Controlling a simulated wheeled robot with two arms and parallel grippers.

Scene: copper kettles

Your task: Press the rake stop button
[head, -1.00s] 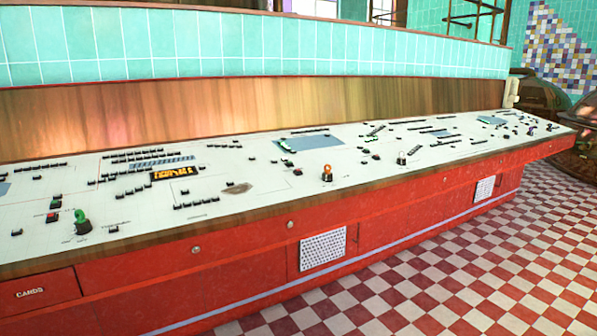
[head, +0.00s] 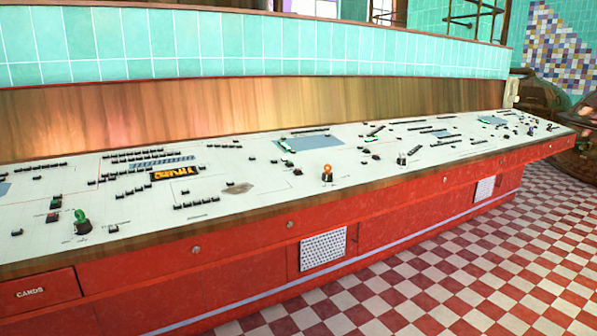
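A long control desk with a white panel top (head: 130,205) runs from the left edge to the far right. Many small dark buttons and labels are on it, too small to read, so I cannot tell which is the rake stop button. A red button (head: 52,217) sits at the near left beside a green-topped lever (head: 81,220). Another small red button (head: 376,156) is farther right. An orange-ringed lever (head: 327,172) stands near the middle front edge, and a pale-topped lever (head: 401,159) is right of it. Neither of my grippers is in view.
The desk has a wooden front edge and a red base with a drawer marked CARDS (head: 45,291). Red and white checkered floor (head: 470,270) lies open in front. A wooden backboard (head: 230,110) rises behind. Copper kettles (head: 540,95) stand at the far right.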

